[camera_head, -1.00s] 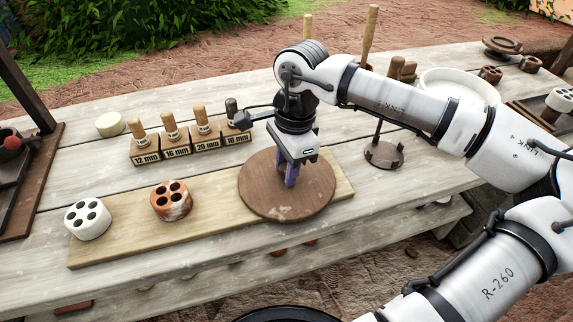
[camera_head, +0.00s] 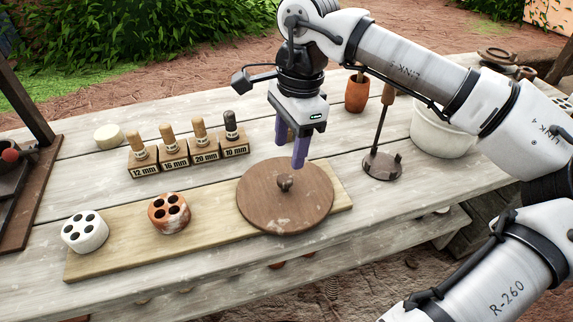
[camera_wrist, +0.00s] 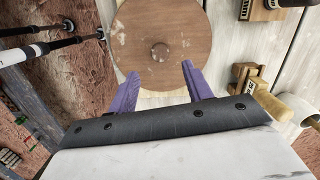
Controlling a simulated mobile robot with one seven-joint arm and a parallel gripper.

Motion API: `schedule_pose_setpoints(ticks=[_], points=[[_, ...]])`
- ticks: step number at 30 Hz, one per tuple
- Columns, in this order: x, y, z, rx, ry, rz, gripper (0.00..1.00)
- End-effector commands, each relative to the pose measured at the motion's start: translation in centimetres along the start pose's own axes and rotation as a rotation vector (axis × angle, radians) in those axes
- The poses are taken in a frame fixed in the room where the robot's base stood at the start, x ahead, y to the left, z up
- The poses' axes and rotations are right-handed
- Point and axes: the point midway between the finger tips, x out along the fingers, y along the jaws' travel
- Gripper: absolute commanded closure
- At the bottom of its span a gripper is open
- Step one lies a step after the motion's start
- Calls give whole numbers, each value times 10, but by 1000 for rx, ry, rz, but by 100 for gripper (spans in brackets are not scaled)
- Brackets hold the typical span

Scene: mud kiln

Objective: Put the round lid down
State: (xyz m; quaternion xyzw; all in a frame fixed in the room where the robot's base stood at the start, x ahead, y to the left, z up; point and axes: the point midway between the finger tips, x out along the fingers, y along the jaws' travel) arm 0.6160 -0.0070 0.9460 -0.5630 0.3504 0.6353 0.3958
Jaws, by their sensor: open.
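The round lid (camera_head: 262,205) is a brown wooden disc with a small knob in its middle. It lies flat on the right end of the pale wooden board (camera_head: 120,247), and it also shows at the top of the wrist view (camera_wrist: 180,60). My gripper (camera_head: 289,155) is above the lid, apart from it. Its two purple fingers are spread and empty, with the knob clear beyond them in the wrist view. Whatever lies under the lid is hidden.
On the board's left stand a white piece with holes (camera_head: 85,231) and a reddish one (camera_head: 169,212). Behind are labelled blocks with wooden-handled tools (camera_head: 189,152). A dark stand with an upright rod (camera_head: 382,165) and a white bucket (camera_head: 440,135) are at right.

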Motion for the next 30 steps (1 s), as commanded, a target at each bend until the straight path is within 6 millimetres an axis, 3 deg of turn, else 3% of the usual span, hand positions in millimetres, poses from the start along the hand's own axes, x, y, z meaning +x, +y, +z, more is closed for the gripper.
schedule_pose_setpoints(ticks=[3,9,30], points=[[-19,0,0,0,0,-1,50],[-34,0,0,-1,0,1,50],[-34,0,0,-1,0,1,50]])
